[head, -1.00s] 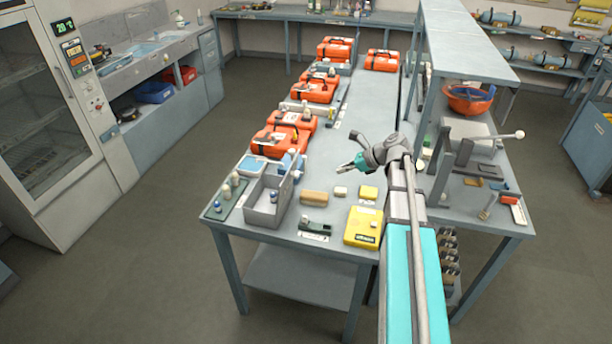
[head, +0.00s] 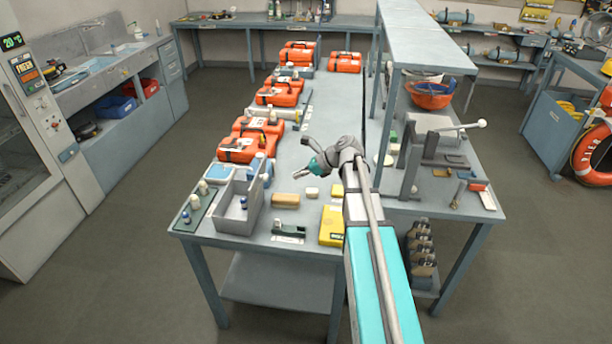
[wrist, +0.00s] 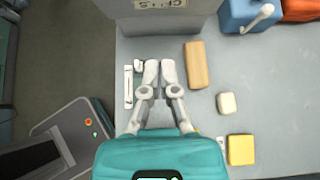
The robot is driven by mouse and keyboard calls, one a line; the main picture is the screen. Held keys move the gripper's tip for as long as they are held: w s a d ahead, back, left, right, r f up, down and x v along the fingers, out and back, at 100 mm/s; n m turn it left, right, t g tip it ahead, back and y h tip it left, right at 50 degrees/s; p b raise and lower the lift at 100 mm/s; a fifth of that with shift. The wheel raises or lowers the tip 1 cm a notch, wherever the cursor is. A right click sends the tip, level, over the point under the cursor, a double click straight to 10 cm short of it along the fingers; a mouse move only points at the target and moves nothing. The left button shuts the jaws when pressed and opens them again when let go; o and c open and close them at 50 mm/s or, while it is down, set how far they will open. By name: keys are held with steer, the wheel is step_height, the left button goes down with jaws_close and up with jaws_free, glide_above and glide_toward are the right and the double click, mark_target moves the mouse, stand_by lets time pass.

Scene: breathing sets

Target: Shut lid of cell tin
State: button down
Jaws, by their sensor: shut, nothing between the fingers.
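The cell tin (head: 232,218) is a grey open box at the near left of the table in the head view. Its lid (head: 258,186) appears to stand raised along the tin's right side. A small blue-and-white item (head: 243,203) shows inside. In the wrist view a grey panel (wrist: 160,28) with an upside-down label fills the top middle; I cannot tell whether it is lid or wall. My gripper (head: 296,176) is over the table, right of the tin and apart from it. In the wrist view its fingers (wrist: 160,66) are together and empty.
Orange cases (head: 247,150) stand behind.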

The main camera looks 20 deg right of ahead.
steer(key=w+a+f+b, duration=0.1)
steer(key=w+a+f, duration=0.1)
steer(key=w+a, duration=0.2)
steer(key=shift+a+f+b, duration=0.15)
steer(key=shift+a+b, duration=0.15)
steer(key=shift+a, duration=1.1)
steer(key=shift+a, duration=0.15)
